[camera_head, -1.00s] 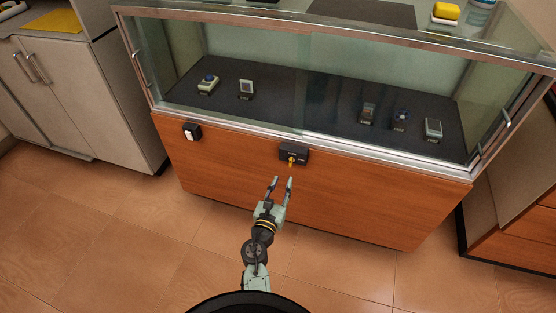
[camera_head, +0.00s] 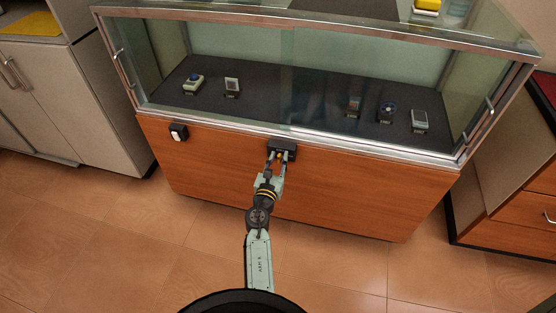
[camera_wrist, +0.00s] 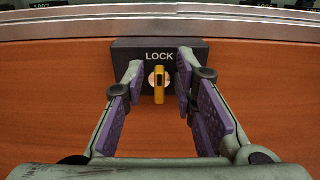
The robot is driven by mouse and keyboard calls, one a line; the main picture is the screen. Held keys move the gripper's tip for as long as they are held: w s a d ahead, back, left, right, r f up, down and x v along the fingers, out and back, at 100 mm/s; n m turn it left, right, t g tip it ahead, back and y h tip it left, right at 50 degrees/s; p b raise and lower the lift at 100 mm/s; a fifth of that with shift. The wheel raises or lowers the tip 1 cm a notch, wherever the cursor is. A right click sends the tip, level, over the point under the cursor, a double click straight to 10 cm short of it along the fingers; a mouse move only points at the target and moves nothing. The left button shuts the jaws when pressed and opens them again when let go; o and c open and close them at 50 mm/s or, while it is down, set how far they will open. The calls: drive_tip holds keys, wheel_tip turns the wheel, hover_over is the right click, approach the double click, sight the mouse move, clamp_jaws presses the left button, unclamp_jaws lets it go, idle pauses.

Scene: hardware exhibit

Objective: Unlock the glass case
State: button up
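The glass case (camera_head: 290,133) stands in front of me, with glass panels above a wooden base. A black lock box marked LOCK (camera_wrist: 125,52) is mounted on the upper part of the wooden front; it also shows in the head view (camera_head: 283,145). A yellow key (camera_wrist: 159,84) sits in the lock, its bow hanging upright below the keyhole. My gripper (camera_wrist: 160,75) is open, with one finger on each side of the key and a gap on both sides. In the head view my gripper (camera_head: 279,156) is right at the lock box and partly hides the key.
A small black and white switch-like box (camera_head: 179,132) is on the wooden front to the left. Several small devices stand on the dark shelf (camera_head: 290,98) behind the glass. Cabinets stand at left (camera_head: 70,95) and right (camera_head: 520,205). The floor in front is clear.

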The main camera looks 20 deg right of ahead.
clamp_jaws()
idle(0.5)
drive_tip(key=m+b, duration=0.1)
drive_tip(key=m, duration=0.1)
drive_tip(key=m+b, duration=0.1)
drive_tip(key=m, duration=0.1)
drive_tip(key=shift+s+d+f+m, duration=0.15)
drive_tip(key=shift+d+f+m, duration=0.05)
drive_tip(key=shift+m, duration=0.1)
drive_tip(key=shift+s+d+f+m+b, duration=0.1)
drive_tip(key=shift+f+m+b, duration=0.1)
drive_tip(key=shift+m+b, duration=1.65)
drive_tip(key=shift+s+d+f+m+b, duration=0.15)
drive_tip(key=shift+m+b, duration=0.95)
drive_tip(key=shift+m, duration=1.5)
drive_tip(key=shift+d+f+m+b, duration=0.1)
drive_tip(key=shift+f+m+b, duration=0.1)
drive_tip(key=shift+m+b, duration=1.65)
drive_tip(key=shift+m+p, duration=0.35)
drive_tip(key=shift+m, duration=0.15)
